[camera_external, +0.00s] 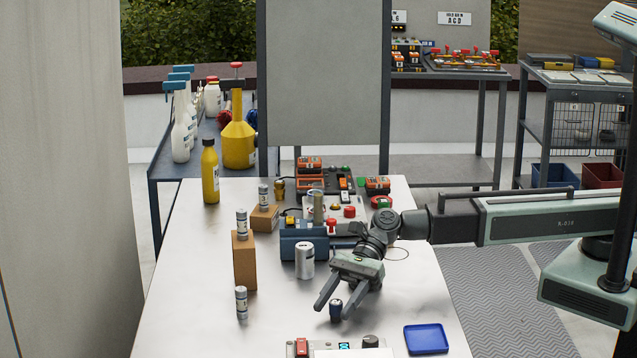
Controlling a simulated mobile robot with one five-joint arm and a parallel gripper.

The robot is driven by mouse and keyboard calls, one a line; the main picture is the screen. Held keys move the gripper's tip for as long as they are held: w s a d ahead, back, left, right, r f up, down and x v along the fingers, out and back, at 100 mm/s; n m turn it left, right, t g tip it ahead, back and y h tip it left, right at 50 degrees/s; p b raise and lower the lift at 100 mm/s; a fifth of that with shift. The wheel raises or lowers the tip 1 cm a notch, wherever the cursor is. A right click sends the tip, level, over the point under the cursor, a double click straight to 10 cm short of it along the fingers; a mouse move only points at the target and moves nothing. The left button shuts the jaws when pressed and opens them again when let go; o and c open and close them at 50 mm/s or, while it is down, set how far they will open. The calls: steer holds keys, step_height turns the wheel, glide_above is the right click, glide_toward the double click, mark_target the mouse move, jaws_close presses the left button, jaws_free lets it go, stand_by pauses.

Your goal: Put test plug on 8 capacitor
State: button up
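A small dark blue cylinder (336,309), which looks like the test plug, stands on the table below my gripper. My gripper (332,307) points down and toward the front with its fingers spread. The cylinder shows between the fingertips, and the right finger overlaps its edge; I cannot tell whether they touch. Several silver cylinders look like capacitors: one on the table (241,302), one on a tall brown box (241,224), one on a low box (263,195), and a wider can (304,261) before a blue block. Their labels are too small to read, so I cannot tell which is 8.
A blue tray (426,339) lies at the table's front right. A control panel (330,348) is at the front edge. The tall box (244,262), blue block (301,240) and red-buttoned device (350,212) stand behind. The table's left front is clear.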

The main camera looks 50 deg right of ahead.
steer(key=shift+r, duration=0.2)
steer(key=p+v, duration=0.2)
steer(key=v, duration=0.1)
steer(key=shift+d+r, duration=0.2)
steer(key=shift+r, duration=0.2)
step_height(320, 180, up, 6)
steer(key=p, duration=0.6)
steer(key=shift+a+r+p, duration=0.15)
steer(key=shift+a+p, duration=0.05)
steer(key=shift+p, duration=0.15)
steer(key=shift+o, duration=0.4)
steer(key=shift+a, duration=0.1)
